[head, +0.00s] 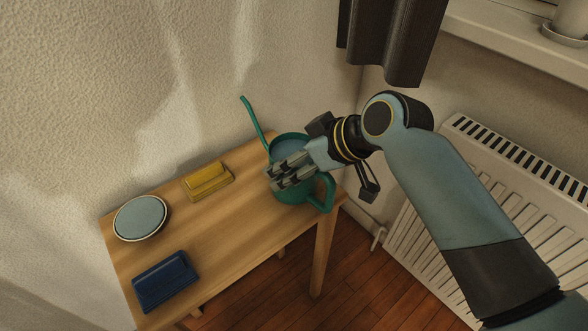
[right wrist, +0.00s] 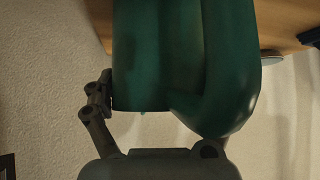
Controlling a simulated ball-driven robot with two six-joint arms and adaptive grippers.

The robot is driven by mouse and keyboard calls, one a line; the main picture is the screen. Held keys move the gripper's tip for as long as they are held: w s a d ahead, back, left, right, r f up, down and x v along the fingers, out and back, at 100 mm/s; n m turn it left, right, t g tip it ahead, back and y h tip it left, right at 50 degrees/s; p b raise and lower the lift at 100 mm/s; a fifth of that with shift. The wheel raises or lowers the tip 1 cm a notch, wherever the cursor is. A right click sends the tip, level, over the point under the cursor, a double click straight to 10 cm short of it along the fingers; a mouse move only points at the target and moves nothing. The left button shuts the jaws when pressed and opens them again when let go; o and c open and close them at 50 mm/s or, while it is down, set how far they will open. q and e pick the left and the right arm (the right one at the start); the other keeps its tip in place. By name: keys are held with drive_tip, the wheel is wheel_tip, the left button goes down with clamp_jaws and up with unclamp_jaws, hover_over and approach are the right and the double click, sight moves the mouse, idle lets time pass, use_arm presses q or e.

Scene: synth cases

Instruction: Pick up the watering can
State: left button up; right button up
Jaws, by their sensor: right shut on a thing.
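The green watering can (head: 290,190) stands at the right end of the wooden table (head: 226,230). Its thin spout (head: 252,118) points up to the left, and its looped handle (head: 329,192) faces right. My right gripper (head: 277,178) reaches in from the right and is shut on the can, its fingers covering part of the rim and body. In the right wrist view the green can (right wrist: 160,55) fills the middle, close between the fingers. Whether the can's base touches the table is hard to tell. My left gripper is not in view.
On the table are a yellow butter-dish-like block (head: 207,181), a round plate with a pale blue top (head: 140,217) and a dark blue tray (head: 165,281). A white radiator (head: 500,190) stands at right, under a window sill. A dark curtain (head: 390,40) hangs above. The table's middle is clear.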

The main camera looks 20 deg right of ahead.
drive_tip(key=c, duration=0.4)
drive_tip(key=shift+c, duration=0.4)
drive_tip(key=shift+r, duration=0.1)
